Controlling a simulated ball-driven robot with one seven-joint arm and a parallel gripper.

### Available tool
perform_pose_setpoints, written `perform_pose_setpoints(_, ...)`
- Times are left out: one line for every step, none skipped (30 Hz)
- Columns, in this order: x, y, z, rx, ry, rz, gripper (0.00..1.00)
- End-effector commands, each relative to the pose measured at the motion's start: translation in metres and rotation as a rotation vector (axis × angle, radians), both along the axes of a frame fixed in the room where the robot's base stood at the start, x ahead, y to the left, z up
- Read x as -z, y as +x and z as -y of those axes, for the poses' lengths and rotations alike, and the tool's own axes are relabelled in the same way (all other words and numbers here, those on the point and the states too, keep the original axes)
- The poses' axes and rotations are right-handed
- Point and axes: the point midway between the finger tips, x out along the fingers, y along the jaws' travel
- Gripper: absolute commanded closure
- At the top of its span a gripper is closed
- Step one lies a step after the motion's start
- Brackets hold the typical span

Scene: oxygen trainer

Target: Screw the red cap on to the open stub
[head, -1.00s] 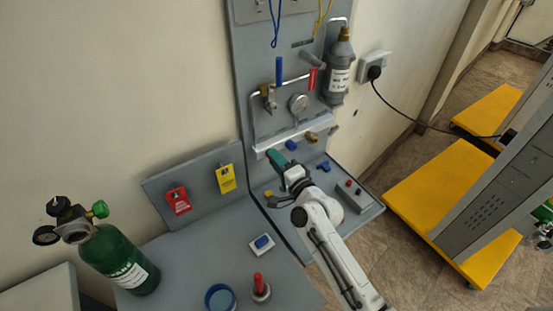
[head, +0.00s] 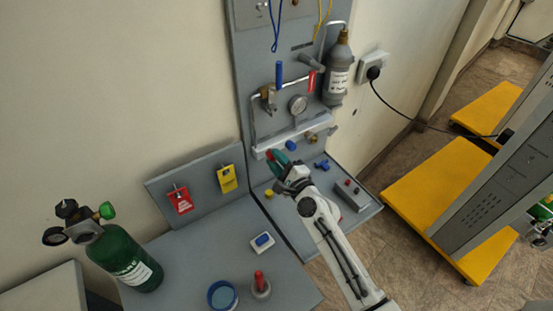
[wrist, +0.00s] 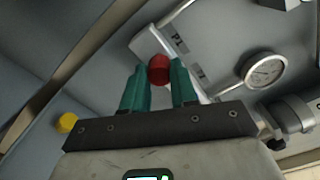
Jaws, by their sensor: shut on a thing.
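The red cap (wrist: 159,69) is held between the tips of my gripper's two teal fingers in the wrist view. In the head view the red cap (head: 268,154) shows as a small red spot at the fingertips. My gripper (head: 275,158) is at the left part of the pale rail (head: 300,133) low on the upright panel. A blue cap (head: 291,145) and a brass fitting (head: 311,136) sit along the rail to the right. I cannot make out the open stub; my gripper and the cap cover part of the rail. Whether the cap touches anything there is unclear.
A gauge (wrist: 264,70) is to the right in the wrist view. A yellow cap (wrist: 66,122) lies at lower left. Blue parts (head: 321,164) and a grey box (head: 351,194) stand on the shelf right of my arm. A green cylinder (head: 125,258) stands far left.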

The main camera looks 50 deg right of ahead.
Motion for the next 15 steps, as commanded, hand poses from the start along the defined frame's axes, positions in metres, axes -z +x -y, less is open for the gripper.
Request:
perform_pose_setpoints(0.0009,-0.0004,0.0005,0.001,-0.002,-0.001,1.0)
perform_pose_setpoints(0.0009,-0.0004,0.0005,0.001,-0.002,-0.001,1.0)
perform_pose_setpoints(0.0009,-0.0004,0.0005,0.001,-0.002,-0.001,1.0)
perform_pose_setpoints(0.0006,-0.0005,0.0006,0.002,0.004,0.0,1.0)
perform_pose_setpoints(-0.0001,-0.0005,0.0007,0.002,0.021,0.005,1.0)
perform_pose_setpoints(-0.0011,-0.0006,0.0011,0.003,0.063,0.017,1.0)
perform_pose_setpoints(-0.0016,-0.0007,0.0013,0.003,0.104,0.029,1.0)
perform_pose_setpoints(-0.0016,-0.0008,0.0015,0.004,0.147,0.04,1.0)
perform_pose_setpoints(-0.0012,-0.0009,0.0016,0.004,0.198,0.055,1.0)
perform_pose_setpoints(-0.0007,-0.0009,0.0015,0.003,0.232,0.064,1.0)
perform_pose_setpoints(-0.0003,-0.0008,0.0013,0.003,0.257,0.071,1.0)
perform_pose_setpoints(0.0005,-0.0007,0.0011,0.002,0.279,0.078,1.0)
perform_pose_setpoints(0.0009,-0.0006,0.001,0.002,0.287,0.08,1.0)
perform_pose_setpoints(0.0013,-0.0006,0.0009,0.002,0.29,0.081,1.0)
perform_pose_setpoints(0.0016,-0.0005,0.0008,0.002,0.289,0.081,1.0)
